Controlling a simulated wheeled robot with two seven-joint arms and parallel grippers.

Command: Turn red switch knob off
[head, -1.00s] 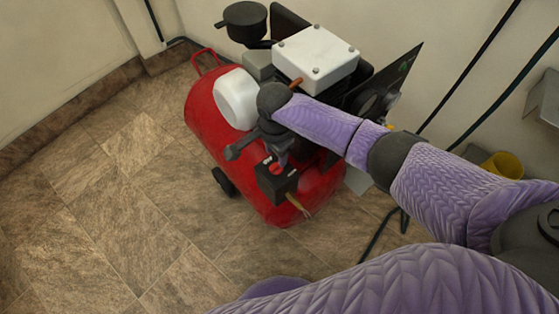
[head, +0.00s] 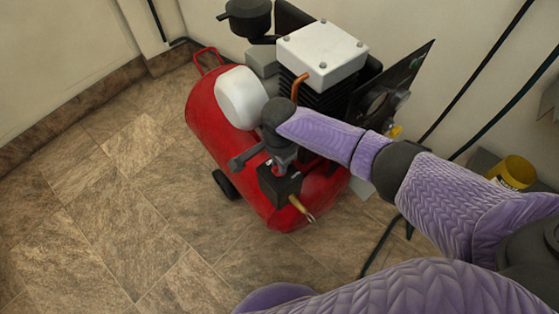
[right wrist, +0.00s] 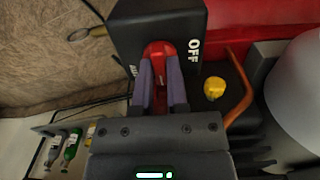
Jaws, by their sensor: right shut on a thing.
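The red switch knob (right wrist: 159,52) sits on the face of a black switch box (right wrist: 125,30), which also shows in the head view (head: 284,188). A white OFF label is to the right of the knob in the right wrist view. Another label at its left is mostly hidden by a finger. My right gripper (right wrist: 161,75) is shut on the red knob, with one finger on each side of it. In the head view the right gripper (head: 279,161) is over the box and mostly hides the knob. My left gripper is not in view.
The box is on a red compressor tank (head: 222,135) with a white cylinder (head: 240,97) and a white-topped motor block (head: 320,50). A copper pipe (right wrist: 240,95) and a yellow knob (right wrist: 214,88) are close to the gripper. Tiled floor is clear at left.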

